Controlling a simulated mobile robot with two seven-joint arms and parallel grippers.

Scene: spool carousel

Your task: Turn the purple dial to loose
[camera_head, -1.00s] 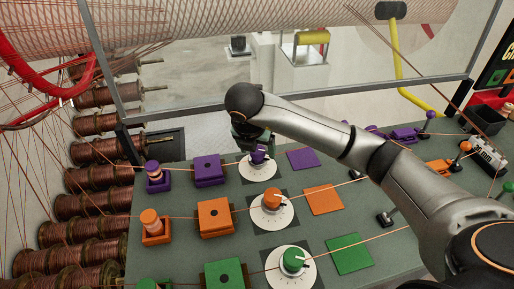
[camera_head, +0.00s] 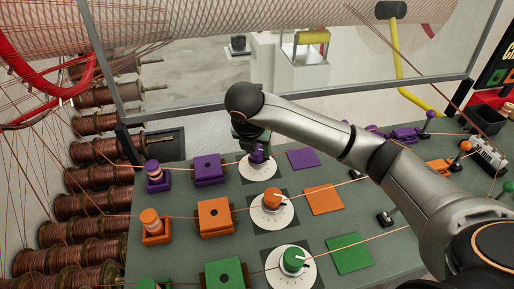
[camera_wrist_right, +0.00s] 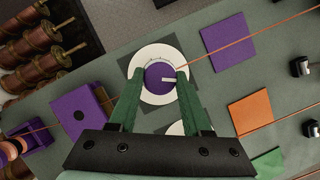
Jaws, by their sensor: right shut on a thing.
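The purple dial (camera_head: 257,155) sits on a white round scale plate (camera_head: 247,172) in the back row of the green-grey table. My right gripper (camera_head: 252,138) reaches down onto it from above. In the right wrist view, the green fingers (camera_wrist_right: 154,88) stand on either side of the purple dial (camera_wrist_right: 158,76) and are shut on it. A white pointer mark on the dial points to the right in that view. The scale's lettering is too small to read. My left gripper is not in view.
Orange (camera_head: 271,198) and green (camera_head: 293,259) dials stand in the rows in front. Purple (camera_head: 208,169) and orange (camera_head: 215,216) blocks stand to the left, with copper wires running across the table. Copper spools (camera_head: 95,203) line the left side.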

